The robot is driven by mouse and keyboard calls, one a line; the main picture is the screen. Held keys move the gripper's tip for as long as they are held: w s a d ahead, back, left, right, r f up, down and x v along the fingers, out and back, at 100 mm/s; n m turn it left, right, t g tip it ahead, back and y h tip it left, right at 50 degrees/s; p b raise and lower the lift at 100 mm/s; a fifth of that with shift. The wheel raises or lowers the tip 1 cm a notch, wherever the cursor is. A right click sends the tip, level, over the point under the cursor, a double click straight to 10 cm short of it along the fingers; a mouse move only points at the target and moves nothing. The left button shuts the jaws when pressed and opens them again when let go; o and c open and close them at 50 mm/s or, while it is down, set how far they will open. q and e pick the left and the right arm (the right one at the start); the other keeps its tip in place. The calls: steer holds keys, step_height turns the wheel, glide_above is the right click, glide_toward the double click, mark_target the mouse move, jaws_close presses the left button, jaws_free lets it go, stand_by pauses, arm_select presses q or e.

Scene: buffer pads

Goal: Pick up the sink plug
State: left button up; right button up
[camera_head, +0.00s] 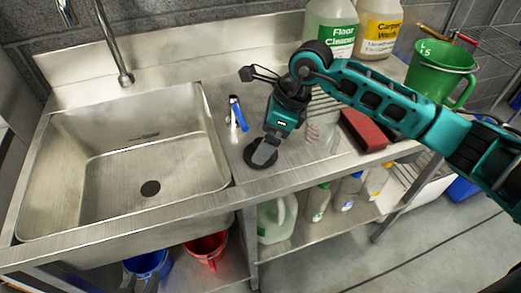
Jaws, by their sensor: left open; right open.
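The sink plug looks to be the dark round disc (250,157) lying on the steel counter, right of the sink basin. My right gripper (265,150) comes in from the right and points down at the disc. Its grey fingertip covers part of the disc. The jaws are open, and I cannot tell whether they touch the disc.
The empty sink (85,170) with a dark drain is at left, under a faucet (125,75). A blue-handled tool (237,115), a clear measuring cup (322,130) and a red block (364,131) are near my arm. Bottles (331,35) and a green jug (440,72) stand behind.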

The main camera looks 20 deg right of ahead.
mark_target(248, 153)
steer(key=shift+x, duration=1.5)
steer(key=shift+s, duration=0.1)
steer(key=shift+c, duration=0.3)
steer(key=c, duration=0.8)
steer(key=shift+r, duration=0.1)
steer(key=shift+c, duration=0.2)
